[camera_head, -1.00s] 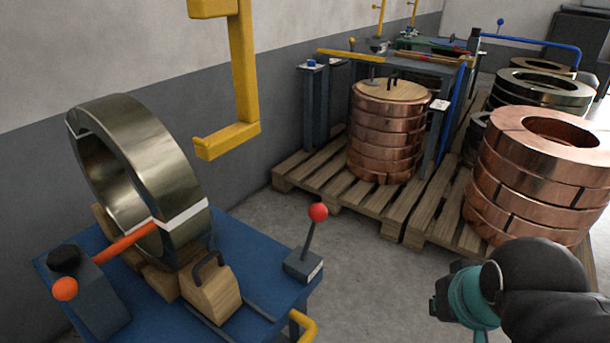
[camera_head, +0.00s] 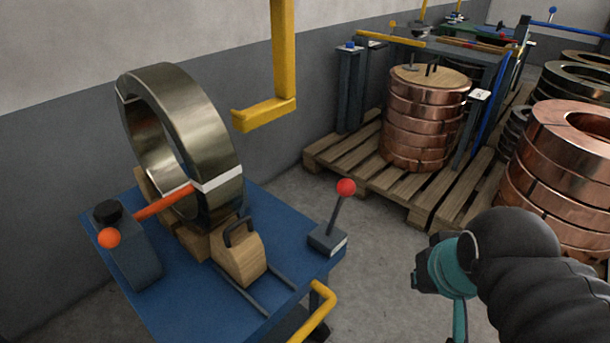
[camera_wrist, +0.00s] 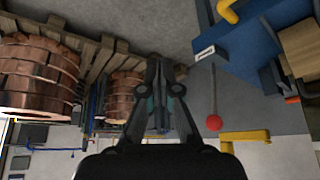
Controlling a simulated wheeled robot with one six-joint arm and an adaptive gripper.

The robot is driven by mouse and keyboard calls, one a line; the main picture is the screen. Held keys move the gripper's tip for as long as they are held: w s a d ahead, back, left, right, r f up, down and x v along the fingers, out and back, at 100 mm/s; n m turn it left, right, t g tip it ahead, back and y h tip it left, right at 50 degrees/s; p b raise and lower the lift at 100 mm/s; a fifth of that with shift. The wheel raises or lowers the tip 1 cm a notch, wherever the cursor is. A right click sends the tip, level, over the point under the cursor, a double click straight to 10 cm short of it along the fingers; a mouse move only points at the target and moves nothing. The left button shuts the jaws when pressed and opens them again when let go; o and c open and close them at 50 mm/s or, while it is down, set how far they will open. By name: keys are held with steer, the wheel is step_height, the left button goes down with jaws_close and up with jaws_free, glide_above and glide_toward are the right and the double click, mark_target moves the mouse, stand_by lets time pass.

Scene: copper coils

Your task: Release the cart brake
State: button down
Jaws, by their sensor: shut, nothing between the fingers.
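The blue cart (camera_head: 190,300) stands at the lower left of the head view, with a steel coil (camera_head: 205,130) upright on it. A lever with a red ball knob (camera_head: 345,187) rises from a dark block at the cart's right corner, leaning slightly right. In the wrist view the red knob (camera_wrist: 214,123) and the cart (camera_wrist: 250,45) are to the right of my gripper (camera_wrist: 158,62). My gripper is shut and empty, apart from the lever. In the head view my arm is at the lower right, and the fingertips cannot be made out.
A wooden chock (camera_head: 240,262) sits before the coil. A yellow hook (camera_head: 265,113) hangs above. Copper coils (camera_head: 428,120) stand on pallets behind. Grey floor is open right of the cart.

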steer(key=w+a+r+n+g, duration=0.1)
steer(key=w+a+r+n, duration=0.2)
steer(key=w, duration=0.3)
steer(key=w+a+r+n+g+b, duration=0.1)
steer(key=w+a+r+n+g, duration=0.1)
steer(key=w+a+r, duration=0.3)
steer(key=w+a+r+n+g+h, duration=0.1)
steer(key=w+a+r+n+g, duration=0.1)
steer(key=w+a+r+n, duration=0.2)
steer(key=shift+w+r, duration=0.5)
steer(key=shift+w, duration=0.35)
steer(key=shift+w+r, duration=0.45)
steer(key=shift+w, duration=0.35)
steer(key=w+a+n+g+h+b, duration=0.1)
steer(key=w+a+n, duration=0.2)
steer(key=w+a, duration=0.2)
steer(key=a, duration=0.3)
steer(key=shift+r+n+g, duration=0.3)
steer(key=shift+f, duration=0.1)
